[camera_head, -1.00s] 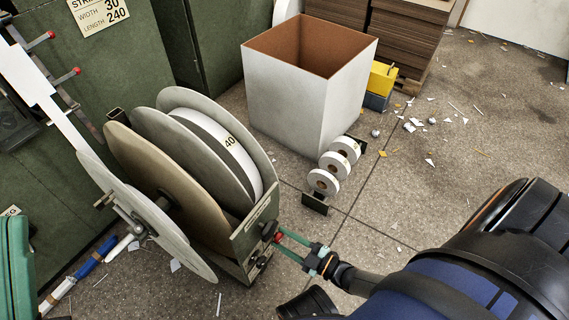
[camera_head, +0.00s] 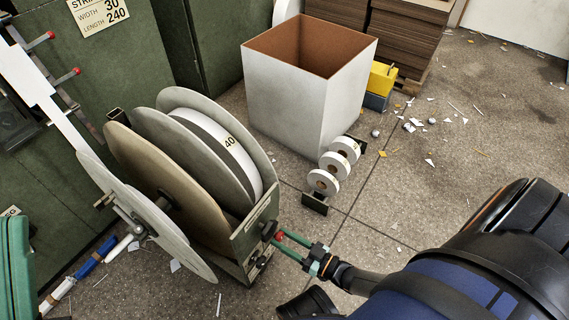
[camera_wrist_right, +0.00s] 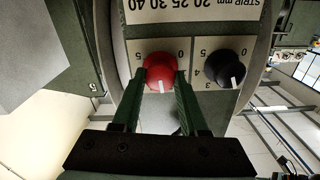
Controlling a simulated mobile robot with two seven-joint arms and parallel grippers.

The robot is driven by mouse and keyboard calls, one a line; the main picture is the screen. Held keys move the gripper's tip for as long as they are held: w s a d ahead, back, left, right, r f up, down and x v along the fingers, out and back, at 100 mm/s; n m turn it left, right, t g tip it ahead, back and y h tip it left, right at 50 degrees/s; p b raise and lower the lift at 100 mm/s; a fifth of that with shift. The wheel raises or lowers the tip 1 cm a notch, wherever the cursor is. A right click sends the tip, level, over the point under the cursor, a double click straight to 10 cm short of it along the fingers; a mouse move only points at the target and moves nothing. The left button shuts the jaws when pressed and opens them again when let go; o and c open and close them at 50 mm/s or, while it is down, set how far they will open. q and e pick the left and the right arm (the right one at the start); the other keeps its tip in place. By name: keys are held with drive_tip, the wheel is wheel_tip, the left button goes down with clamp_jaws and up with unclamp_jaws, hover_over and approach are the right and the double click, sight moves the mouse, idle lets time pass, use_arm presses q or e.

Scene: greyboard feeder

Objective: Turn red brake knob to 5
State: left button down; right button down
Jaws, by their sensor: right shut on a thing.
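The red brake knob (camera_wrist_right: 160,72) sits on the pale scale plate of the reel stand, with a white pointer mark on its face. In the right wrist view the mark points toward the bottom of the picture. A 5 shows to the knob's left and a 0 to its upper right; other scale figures are hidden. My right gripper (camera_wrist_right: 168,95) is shut on the red knob, one green finger on each side. The red knob (camera_head: 280,236) also shows small in the head view, between the fingertips of the right gripper (camera_head: 283,241). My left gripper is not in view.
A black knob (camera_wrist_right: 225,68) with its own scale sits close beside the red one. Large reel discs (camera_head: 190,150) stand behind the plate. Small white rolls (camera_head: 334,168), an open white box (camera_head: 300,100) and paper scraps lie on the floor beyond.

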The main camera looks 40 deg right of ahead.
drive_tip(key=m, duration=0.7)
drive_tip(key=shift+d+f, duration=0.1)
drive_tip(key=m, duration=0.6)
drive_tip(key=shift+m, duration=0.4)
drive_tip(key=m, duration=0.6)
drive_tip(key=shift+s, duration=0.1)
drive_tip(key=m, duration=0.6)
drive_tip(key=shift+m, duration=0.3)
drive_tip(key=shift+c, duration=2.2)
unclamp_jaws()
drive_tip(key=v, duration=1.2)
drive_tip(key=shift+s, duration=0.2)
